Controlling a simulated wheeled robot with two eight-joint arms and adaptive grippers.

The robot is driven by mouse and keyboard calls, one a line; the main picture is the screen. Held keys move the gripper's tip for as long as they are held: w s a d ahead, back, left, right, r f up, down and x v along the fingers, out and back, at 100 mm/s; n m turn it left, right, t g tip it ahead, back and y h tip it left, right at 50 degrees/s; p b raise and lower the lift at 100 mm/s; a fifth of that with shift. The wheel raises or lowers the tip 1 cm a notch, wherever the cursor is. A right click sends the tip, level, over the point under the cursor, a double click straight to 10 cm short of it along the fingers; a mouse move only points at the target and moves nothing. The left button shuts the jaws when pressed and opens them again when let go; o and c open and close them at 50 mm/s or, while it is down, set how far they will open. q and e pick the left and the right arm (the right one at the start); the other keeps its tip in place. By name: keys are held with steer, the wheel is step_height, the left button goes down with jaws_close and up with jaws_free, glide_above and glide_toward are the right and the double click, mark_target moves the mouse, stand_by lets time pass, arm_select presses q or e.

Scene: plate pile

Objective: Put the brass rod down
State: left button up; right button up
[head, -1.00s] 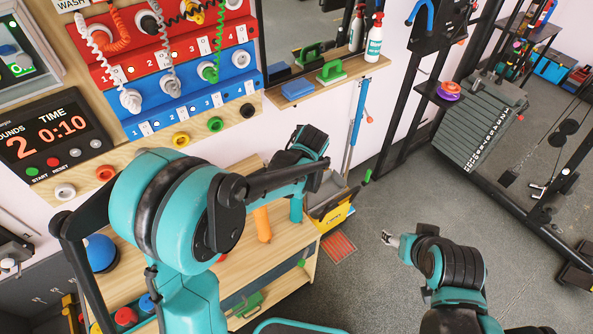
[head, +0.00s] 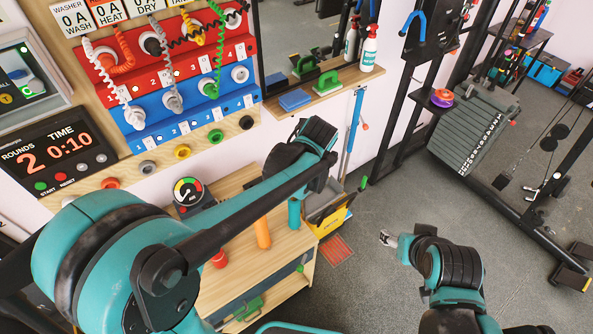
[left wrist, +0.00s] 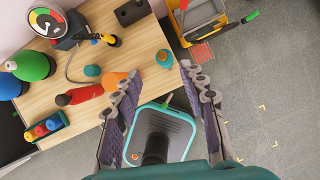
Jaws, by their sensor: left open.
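I cannot make out a brass rod in either view. My left gripper (left wrist: 160,70) is open in the left wrist view, with nothing visible between its fingers. It is over the right end of the wooden workbench (left wrist: 70,75); in the head view its fingers are hidden behind my arm's dark wrist.
A round gauge (head: 188,190) stands on the bench by the wall. A yellow-and-grey bin (head: 332,218) is beside the bench's right end. A weight rack (head: 468,135) stands at right. Open floor lies between.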

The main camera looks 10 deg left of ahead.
arm_select(q)
steer(key=s+a+r+n+t+h, duration=0.1)
steer(key=s+a+n, duration=0.3)
steer(key=s+n, duration=0.5)
steer(key=s+a+r+n+t+h, duration=0.1)
steer(key=s+n, duration=0.8)
steer(key=n, duration=1.2)
steer(key=a+r+t, duration=0.1)
steer(key=a+r, duration=0.1)
steer(key=a, duration=0.1)
steer(key=shift+a, duration=0.3)
steer(key=shift+s, duration=0.1)
step_height(320, 180, down, 2)
steer(key=shift+f+b, duration=0.1)
steer(key=shift+b, duration=0.8)
